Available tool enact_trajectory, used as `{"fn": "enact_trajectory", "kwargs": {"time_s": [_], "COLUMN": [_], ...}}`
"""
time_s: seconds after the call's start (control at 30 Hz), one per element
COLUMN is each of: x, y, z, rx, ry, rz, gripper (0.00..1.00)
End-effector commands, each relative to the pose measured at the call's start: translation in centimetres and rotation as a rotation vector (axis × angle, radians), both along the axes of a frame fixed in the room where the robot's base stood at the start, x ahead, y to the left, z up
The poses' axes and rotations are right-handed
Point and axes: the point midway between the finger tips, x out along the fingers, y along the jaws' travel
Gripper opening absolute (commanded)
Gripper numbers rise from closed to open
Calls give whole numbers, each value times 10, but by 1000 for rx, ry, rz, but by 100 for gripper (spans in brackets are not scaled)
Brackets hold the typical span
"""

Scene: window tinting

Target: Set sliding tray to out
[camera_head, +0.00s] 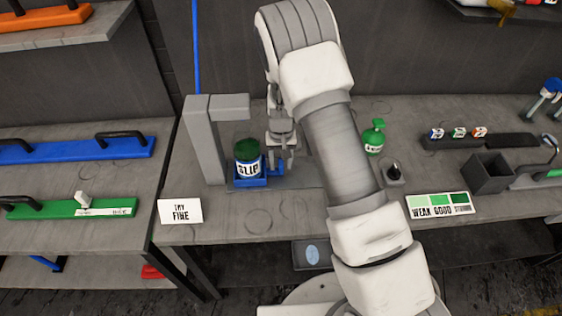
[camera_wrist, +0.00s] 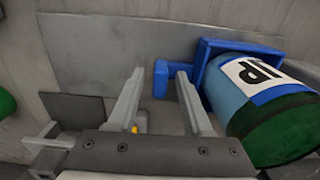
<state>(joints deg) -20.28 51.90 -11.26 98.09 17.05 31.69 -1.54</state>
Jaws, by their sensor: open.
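The sliding tray (camera_head: 250,183) is blue and sits at the foot of a grey stand (camera_head: 203,140) on the bench. A jar (camera_head: 247,158) with a green lid, labelled SLIP, stands in it. The tray's blue handle (camera_head: 279,170) sticks out on its right side. My gripper (camera_head: 281,156) is open beside the jar, pointing down at the handle. In the wrist view, the handle (camera_wrist: 161,79) shows between and just beyond the two fingertips. The blue tray (camera_wrist: 240,47) and jar (camera_wrist: 275,108) lie to the right of the fingers. Whether the fingers touch the handle cannot be told.
A sign (camera_head: 181,212) reading TRY FINE stands left in front of the stand. A green pump bottle (camera_head: 374,139), a WEAK GOOD card (camera_head: 438,205) and a dark open box (camera_head: 487,173) are to the right of my arm. The bench front is mostly clear.

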Motion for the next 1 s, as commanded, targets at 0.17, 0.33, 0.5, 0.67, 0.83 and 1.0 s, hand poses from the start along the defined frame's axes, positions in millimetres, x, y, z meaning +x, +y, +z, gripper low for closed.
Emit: {"fn": "enact_trajectory", "kwargs": {"time_s": [0.17, 0.33, 0.5, 0.67, 0.83, 1.0], "x": [0, 0, 0, 0, 0, 0], "y": [0, 0, 0, 0, 0, 0], "z": [0, 0, 0, 1, 1, 1], "rx": [0, 0, 0, 0, 0, 0], "ry": [0, 0, 0, 0, 0, 0], "rz": [0, 0, 0, 0, 0, 0], "gripper": [45, 14, 0, 0, 0, 0]}}
